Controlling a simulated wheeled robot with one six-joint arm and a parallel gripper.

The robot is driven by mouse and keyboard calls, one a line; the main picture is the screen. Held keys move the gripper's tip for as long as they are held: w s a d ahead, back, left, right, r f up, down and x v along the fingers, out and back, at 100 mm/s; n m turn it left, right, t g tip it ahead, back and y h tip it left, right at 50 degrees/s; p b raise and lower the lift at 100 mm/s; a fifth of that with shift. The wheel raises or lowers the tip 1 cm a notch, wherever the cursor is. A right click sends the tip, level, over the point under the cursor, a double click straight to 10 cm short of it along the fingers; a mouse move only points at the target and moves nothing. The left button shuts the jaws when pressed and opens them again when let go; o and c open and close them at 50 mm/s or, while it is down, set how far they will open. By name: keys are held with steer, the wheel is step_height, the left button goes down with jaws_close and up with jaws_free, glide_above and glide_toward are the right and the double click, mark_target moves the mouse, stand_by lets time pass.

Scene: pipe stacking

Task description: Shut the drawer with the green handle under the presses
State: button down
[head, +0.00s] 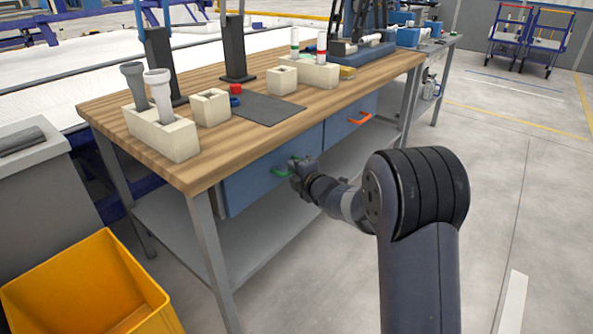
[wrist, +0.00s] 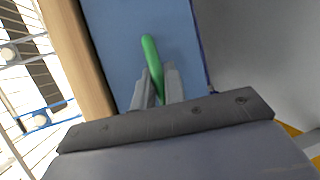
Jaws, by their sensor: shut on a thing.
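A blue drawer (head: 250,185) with a green handle (head: 281,171) sits under the left part of the wooden workbench. My gripper (head: 296,168) is at the handle, reaching from the right. In the wrist view, the green handle (wrist: 150,52) runs between the two fingers of my gripper (wrist: 156,90), which are shut on it. The blue drawer front (wrist: 120,45) fills the area behind the handle. How far the drawer stands out is hard to tell.
A second blue drawer with an orange handle (head: 360,118) is to the right. The benchtop (head: 190,95) carries beige blocks, pipes and a dark mat. A lower shelf (head: 255,235) is under the drawers. A yellow bin (head: 90,285) stands at the lower left. The floor at right is mostly clear.

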steer(key=shift+a+r, duration=0.15)
steer(key=c, duration=1.5)
jaws_free()
steer(key=shift+w+a, duration=0.1)
steer(key=shift+w, duration=0.05)
steer(key=v, duration=0.5)
steer(key=p+v, duration=0.1)
steer(key=v, duration=0.5)
steer(key=shift+f+p, duration=0.2)
steer(key=shift+p, duration=0.1)
steer(key=shift+w, duration=0.1)
